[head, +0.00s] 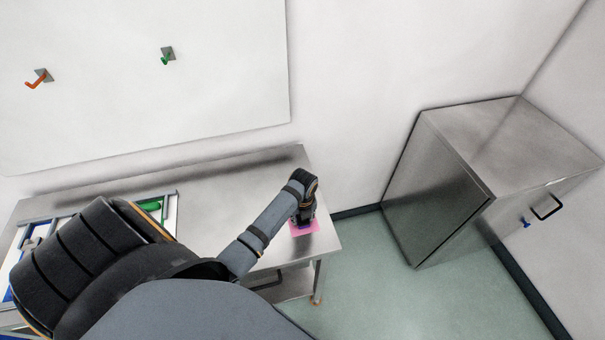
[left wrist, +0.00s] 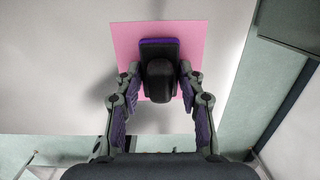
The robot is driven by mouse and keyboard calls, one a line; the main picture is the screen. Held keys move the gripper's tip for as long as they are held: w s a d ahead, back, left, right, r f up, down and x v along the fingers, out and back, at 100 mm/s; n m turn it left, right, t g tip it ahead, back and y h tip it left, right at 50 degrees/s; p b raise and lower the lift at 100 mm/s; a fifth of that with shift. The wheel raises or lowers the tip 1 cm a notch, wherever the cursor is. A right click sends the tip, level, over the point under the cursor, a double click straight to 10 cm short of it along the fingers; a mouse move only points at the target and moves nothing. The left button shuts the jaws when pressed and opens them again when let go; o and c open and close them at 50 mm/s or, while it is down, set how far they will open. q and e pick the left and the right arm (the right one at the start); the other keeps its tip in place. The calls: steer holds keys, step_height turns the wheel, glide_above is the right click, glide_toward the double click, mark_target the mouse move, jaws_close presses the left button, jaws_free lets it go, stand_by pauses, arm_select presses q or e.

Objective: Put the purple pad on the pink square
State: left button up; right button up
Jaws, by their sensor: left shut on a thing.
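The pink square (head: 308,228) lies on the metal table near its right end, and it fills the upper middle of the left wrist view (left wrist: 122,38). The purple pad (left wrist: 160,41) shows as a purple edge around a black top with a black handle, within the square's outline. I cannot tell whether it touches the square or is just above it. My left gripper (left wrist: 160,72) is shut on the pad's handle, one finger on each side. In the head view my left gripper (head: 303,215) points down over the square and hides most of the pad. My right gripper is not in view.
The metal table (head: 225,195) has a bare top left of the square. A framed tray with a green piece (head: 152,206) is at its left end, partly behind my arm. A metal cabinet (head: 440,185) stands to the right, with open floor between. Hooks hang on the wall panel.

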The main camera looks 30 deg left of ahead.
arm_select(q)
steer(key=shift+f, duration=0.15)
steer(key=o, duration=1)
steer(key=shift+o, duration=1.1)
steer(key=shift+r, duration=0.2)
steer(key=r+b, duration=0.1)
steer(key=r, duration=0.2)
steer(key=r+b, duration=0.1)
steer(key=r, duration=0.3)
steer(key=r+b, duration=0.1)
steer(key=r, duration=0.3)
steer(key=shift+s+d, duration=0.3)
steer(key=shift+s, duration=0.05)
steer(key=shift+r, duration=0.45)
